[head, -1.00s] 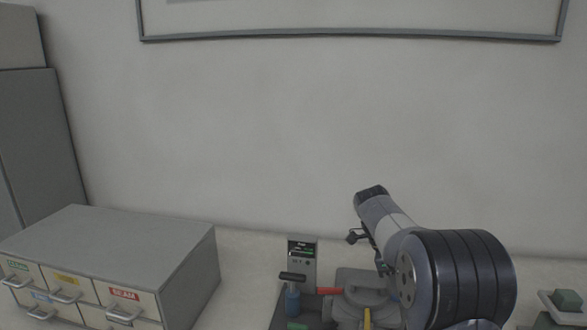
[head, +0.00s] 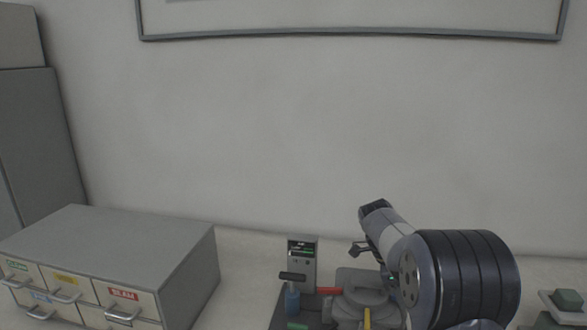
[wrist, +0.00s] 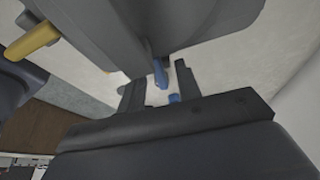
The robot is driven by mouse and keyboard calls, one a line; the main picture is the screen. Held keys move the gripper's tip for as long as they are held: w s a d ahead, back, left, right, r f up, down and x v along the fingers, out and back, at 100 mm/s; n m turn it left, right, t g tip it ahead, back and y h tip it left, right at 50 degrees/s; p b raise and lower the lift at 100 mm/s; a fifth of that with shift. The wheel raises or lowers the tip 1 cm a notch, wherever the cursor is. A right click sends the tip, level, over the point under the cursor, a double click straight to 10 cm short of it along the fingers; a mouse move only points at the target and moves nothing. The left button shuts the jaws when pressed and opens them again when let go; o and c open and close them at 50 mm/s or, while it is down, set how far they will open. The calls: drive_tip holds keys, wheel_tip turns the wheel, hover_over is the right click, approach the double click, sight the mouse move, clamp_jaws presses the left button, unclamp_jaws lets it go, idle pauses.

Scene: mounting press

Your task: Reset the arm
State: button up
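My gripper (wrist: 159,88) shows in the wrist view with its two dark fingers apart. A blue part (wrist: 160,73) shows beyond them, seen through the gap, and I see no contact with it. A large grey body (wrist: 150,30) with a yellow handle (wrist: 33,41) fills the top of that view. In the head view my arm reaches over the right side of the mounting press (head: 358,285) and hides part of it. The press shows grey rounded parts, a red bar (head: 329,291) and a yellow lever (head: 367,317). The fingers are too small to judge there.
A grey drawer cabinet (head: 120,250) with labelled drawers stands at the left. A green block (head: 567,299) sits in a pale tray at far right.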

drive_tip(key=n, duration=0.1)
drive_tip(key=n+t, duration=0.1)
drive_tip(key=n, duration=0.2)
drive_tip(key=shift+s+r+n+t, duration=0.15)
drive_tip(key=shift+s+n+t, duration=0.15)
drive_tip(key=shift+t, duration=0.1)
drive_tip(key=shift+s+n+t, duration=0.15)
drive_tip(key=shift+n+t, duration=0.45)
drive_tip(key=shift+n, duration=1)
